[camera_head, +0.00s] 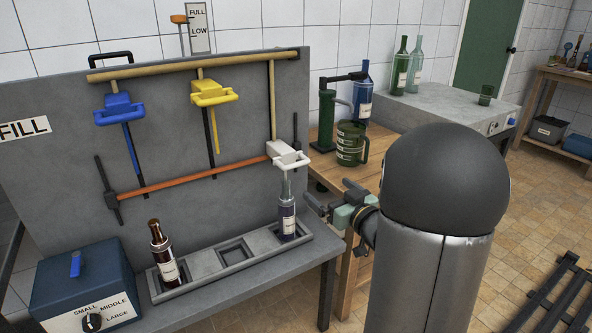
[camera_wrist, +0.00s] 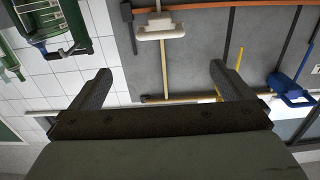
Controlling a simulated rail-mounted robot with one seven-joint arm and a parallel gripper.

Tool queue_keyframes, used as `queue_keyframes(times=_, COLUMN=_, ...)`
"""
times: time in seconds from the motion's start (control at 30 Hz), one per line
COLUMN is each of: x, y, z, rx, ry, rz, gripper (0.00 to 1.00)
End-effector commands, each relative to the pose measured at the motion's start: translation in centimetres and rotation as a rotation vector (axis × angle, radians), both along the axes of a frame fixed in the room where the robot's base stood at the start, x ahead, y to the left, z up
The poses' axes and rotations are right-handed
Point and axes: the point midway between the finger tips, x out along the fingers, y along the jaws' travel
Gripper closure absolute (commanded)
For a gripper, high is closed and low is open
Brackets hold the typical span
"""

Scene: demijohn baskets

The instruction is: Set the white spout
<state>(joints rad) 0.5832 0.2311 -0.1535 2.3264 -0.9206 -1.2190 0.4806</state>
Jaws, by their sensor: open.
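The white spout (camera_head: 286,153) is on the right of the grey fill panel, lower than the blue spout (camera_head: 119,110) and the yellow spout (camera_head: 212,93). Its tube points down at the dark bottle (camera_head: 287,222) in the right recess of the tray; I cannot tell how far it enters the neck. My gripper (camera_head: 332,197) is open and empty, to the right of and below the white spout, apart from it. In the wrist view the white spout (camera_wrist: 160,27) lies beyond the fingers, between them, and the blue spout (camera_wrist: 288,92) is at the right.
A brown bottle (camera_head: 162,253) stands in the left tray recess; the middle recess (camera_head: 233,252) is empty. A blue selector box (camera_head: 85,285) is at the front left. A green jug (camera_head: 351,143) and a blue bottle (camera_head: 363,95) stand on the wooden table behind my gripper.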

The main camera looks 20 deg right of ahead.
Motion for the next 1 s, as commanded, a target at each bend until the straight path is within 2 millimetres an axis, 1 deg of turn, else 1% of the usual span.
queue_keyframes(times=0.17, x=3.4, y=0.6, z=0.0, rx=-0.001, ry=0.001, rz=0.004, gripper=0.0)
queue_keyframes(times=0.5, x=10.8, y=1.4, z=-0.1, rx=-0.001, ry=0.001, rz=0.002, gripper=0.0)
queue_keyframes(times=0.6, x=12.7, y=1.6, z=0.0, rx=-0.002, ry=0.001, rz=0.002, gripper=0.0)
queue_keyframes(times=0.7, x=14.3, y=1.8, z=0.0, rx=-0.001, ry=0.0, rz=0.001, gripper=0.0)
queue_keyframes(times=0.8, x=15.4, y=1.8, z=0.0, rx=-0.001, ry=0.001, rz=0.0, gripper=0.0)
queue_keyframes(times=1.0, x=16.2, y=1.9, z=0.1, rx=-0.001, ry=0.001, rz=-0.001, gripper=0.0)
